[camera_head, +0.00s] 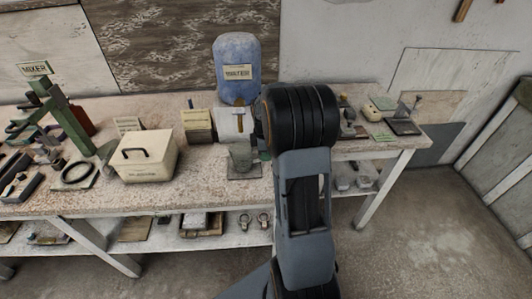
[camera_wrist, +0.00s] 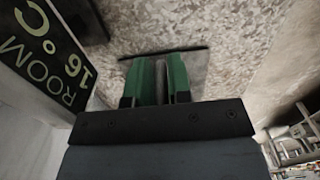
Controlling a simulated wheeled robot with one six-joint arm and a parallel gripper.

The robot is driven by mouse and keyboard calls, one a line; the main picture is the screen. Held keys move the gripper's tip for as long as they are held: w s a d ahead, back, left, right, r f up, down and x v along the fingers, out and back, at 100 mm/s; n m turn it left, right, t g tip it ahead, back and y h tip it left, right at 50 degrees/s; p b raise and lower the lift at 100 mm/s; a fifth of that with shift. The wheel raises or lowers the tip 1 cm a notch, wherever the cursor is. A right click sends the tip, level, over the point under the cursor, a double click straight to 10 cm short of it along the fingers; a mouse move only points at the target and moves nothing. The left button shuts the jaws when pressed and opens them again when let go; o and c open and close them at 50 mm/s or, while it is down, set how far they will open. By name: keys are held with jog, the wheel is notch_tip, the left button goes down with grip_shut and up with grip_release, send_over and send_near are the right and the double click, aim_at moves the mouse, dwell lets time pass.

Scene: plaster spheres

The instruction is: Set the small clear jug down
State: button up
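The small clear jug (camera_head: 240,157) is upright at the front middle of the bench, over a thin grey mat (camera_head: 234,176). I cannot tell from here whether its base touches the mat. My arm comes in from the right and hides most of my gripper in the head view. In the wrist view, the green fingers of my gripper (camera_wrist: 161,80) are close together, with a narrow pale strip between them that looks like part of the jug. The rest of the jug is hard to make out there.
A blue water container (camera_head: 237,50) stands behind the jug. A cream lidded box (camera_head: 146,162) is to its left. A "ROOM 16 °C" sign (camera_wrist: 45,50) is close on the left in the wrist view. Bare bench top lies between box and mat.

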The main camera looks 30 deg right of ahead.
jog(key=o, duration=0.3)
jog(key=shift+o, duration=0.2)
notch_tip(320, 180, up, 12)
jog(key=shift+r+p, duration=0.15)
jog(key=shift+p, duration=0.15)
jog(key=shift+w, duration=0.1)
dwell(0.6)
